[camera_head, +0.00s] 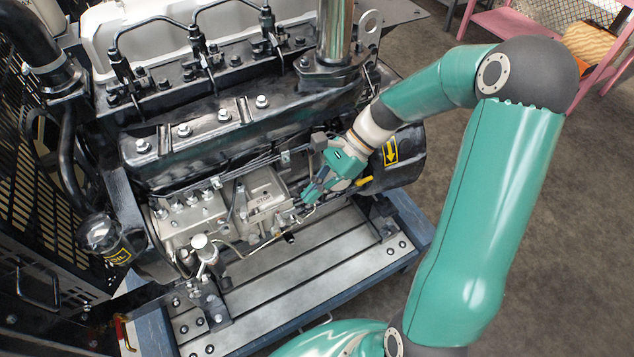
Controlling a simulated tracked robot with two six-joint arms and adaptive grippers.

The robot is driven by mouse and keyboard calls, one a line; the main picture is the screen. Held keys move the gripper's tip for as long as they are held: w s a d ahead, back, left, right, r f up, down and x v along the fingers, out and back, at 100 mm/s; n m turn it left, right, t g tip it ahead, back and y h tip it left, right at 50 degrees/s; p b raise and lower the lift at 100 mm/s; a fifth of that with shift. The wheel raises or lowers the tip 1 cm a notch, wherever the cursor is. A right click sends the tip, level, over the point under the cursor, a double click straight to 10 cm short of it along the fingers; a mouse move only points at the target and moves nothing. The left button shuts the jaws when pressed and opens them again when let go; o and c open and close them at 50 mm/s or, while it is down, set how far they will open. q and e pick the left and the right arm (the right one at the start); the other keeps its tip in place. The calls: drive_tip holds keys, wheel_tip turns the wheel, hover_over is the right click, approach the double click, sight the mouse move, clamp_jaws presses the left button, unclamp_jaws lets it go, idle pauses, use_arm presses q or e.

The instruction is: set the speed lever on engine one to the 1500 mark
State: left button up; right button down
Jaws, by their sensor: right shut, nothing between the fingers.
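The diesel engine (215,145) fills the left and middle of the head view, black with a pale valve cover. I cannot tell whether the fingertips touch anything. The speed lever and its 1500 mark are too small or hidden to make out. My left gripper is not in view.
The engine stands on a blue-edged frame with a grey slotted plate (310,262). A black cylinder with a yellow arrow label (390,152) is close to my right wrist. A black mesh guard (35,185) stands at left. Pink shelving (596,60) is at top right.

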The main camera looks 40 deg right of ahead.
sight(282, 219)
drive_tip(key=shift+x, duration=3.05)
drive_tip(key=shift+a, duration=0.1)
drive_tip(key=shift+w+a+r, duration=0.1)
drive_tip(key=shift+a+r, duration=0.05)
drive_tip(key=shift+a, duration=0.3)
drive_tip(key=shift+w+a+r, duration=0.1)
drive_tip(key=shift+w+a, duration=0.05)
drive_tip(key=shift+a, duration=0.3)
